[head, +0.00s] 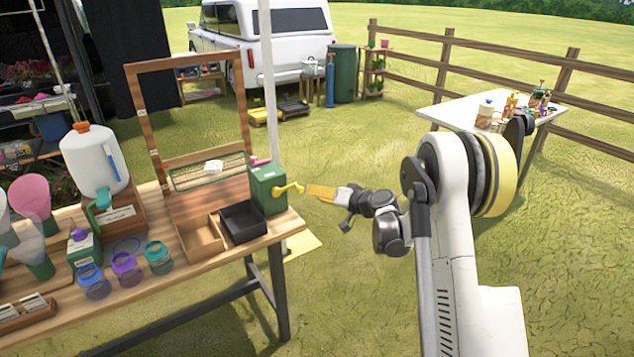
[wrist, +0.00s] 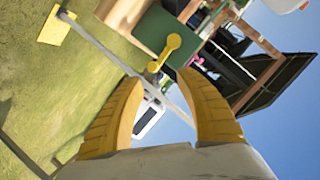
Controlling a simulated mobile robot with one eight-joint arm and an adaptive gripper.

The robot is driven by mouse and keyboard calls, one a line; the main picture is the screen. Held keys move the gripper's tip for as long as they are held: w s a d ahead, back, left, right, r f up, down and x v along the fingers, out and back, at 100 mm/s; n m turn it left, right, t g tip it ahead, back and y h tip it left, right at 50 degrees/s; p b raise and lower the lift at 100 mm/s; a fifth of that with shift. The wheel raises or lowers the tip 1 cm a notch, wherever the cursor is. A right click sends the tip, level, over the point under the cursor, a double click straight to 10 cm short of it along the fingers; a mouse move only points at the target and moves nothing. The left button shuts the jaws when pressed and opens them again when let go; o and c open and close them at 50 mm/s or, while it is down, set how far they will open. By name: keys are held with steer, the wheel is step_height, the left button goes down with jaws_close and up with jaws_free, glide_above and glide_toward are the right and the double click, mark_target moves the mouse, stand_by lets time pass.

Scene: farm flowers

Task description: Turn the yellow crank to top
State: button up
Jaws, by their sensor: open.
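The yellow crank (head: 288,189) is on the side of a green box (head: 267,188) at the right end of the wooden table. In the head view its arm runs from the box out to the right, toward my gripper (head: 318,193). In the wrist view the crank (wrist: 164,53) stands against the green box face (wrist: 160,32), just beyond my fingertips. My gripper (wrist: 165,85) has its yellow fingers spread apart, with nothing between them. The crank lies a little ahead of the fingers, and I cannot tell whether they touch it.
The wooden table (head: 200,275) holds a black tray (head: 243,222), a wooden tray (head: 203,238), several jars and a white dispenser (head: 92,160). A metal pole (head: 268,90) rises behind the green box. Open grass lies to the right, with a white table (head: 460,112) farther off.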

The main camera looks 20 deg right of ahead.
mark_target(302, 190)
steer(key=b+x, duration=0.1)
steer(key=x, duration=0.2)
steer(key=d+b+x, duration=0.1)
steer(key=x, duration=0.2)
steer(key=f+b+x, duration=0.1)
steer(key=x, duration=0.3)
steer(key=shift+w+d, duration=0.15)
steer(key=shift+w, duration=0.6)
steer(key=shift+c, duration=0.2)
jaws_close()
